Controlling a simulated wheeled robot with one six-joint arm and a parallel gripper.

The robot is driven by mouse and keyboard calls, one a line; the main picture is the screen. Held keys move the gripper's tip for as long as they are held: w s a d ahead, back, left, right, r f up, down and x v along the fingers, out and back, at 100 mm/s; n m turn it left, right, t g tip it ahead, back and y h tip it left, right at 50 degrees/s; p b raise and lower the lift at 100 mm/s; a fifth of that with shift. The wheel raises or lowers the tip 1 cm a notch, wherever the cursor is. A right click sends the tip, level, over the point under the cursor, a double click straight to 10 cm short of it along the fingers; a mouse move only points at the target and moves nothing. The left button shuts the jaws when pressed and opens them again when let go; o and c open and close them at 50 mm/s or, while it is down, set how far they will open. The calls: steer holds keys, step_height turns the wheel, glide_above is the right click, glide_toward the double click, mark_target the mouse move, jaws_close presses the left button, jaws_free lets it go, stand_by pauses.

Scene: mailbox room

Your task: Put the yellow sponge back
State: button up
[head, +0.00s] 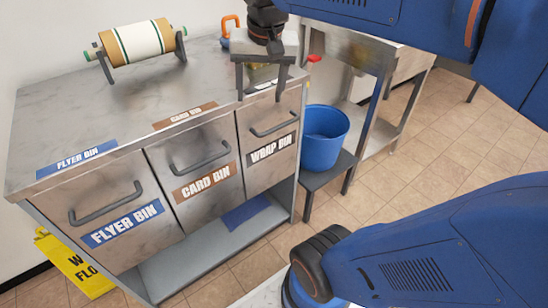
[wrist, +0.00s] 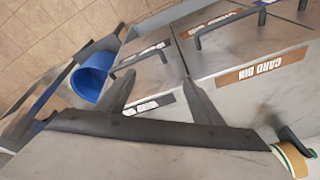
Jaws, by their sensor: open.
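My gripper (head: 260,92) is open at the right end of the metal counter, over the WRAP BIN drawer (head: 270,125). In the wrist view its two spread fingers (wrist: 158,88) have nothing held between them, and the drawer's top label shows past them. In the head view a small dull yellow patch (head: 262,73) shows between the fingers, partly hidden by my gripper. I cannot tell for sure whether it is the yellow sponge. No sponge shows in the wrist view.
A blue bucket (head: 325,137) stands on a low dark stand right of the counter. FLYER BIN (head: 115,212) and CARD BIN (head: 195,158) drawers are shut. A paper roll (head: 140,42) stands at the counter's back. A yellow floor sign (head: 75,265) is at lower left. The counter's left part is clear.

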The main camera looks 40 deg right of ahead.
steer(key=s+a+f+n+t, duration=0.1)
steer(key=s+a+f+n, duration=0.2)
steer(key=s+f+n, duration=0.3)
steer(key=s+f, duration=0.4)
steer(key=f, duration=0.2)
steer(key=shift+s+a+f+t+y, duration=0.2)
steer(key=shift+s+f+t+y, duration=0.1)
steer(key=shift+f+y, duration=0.1)
steer(key=shift+r, duration=0.1)
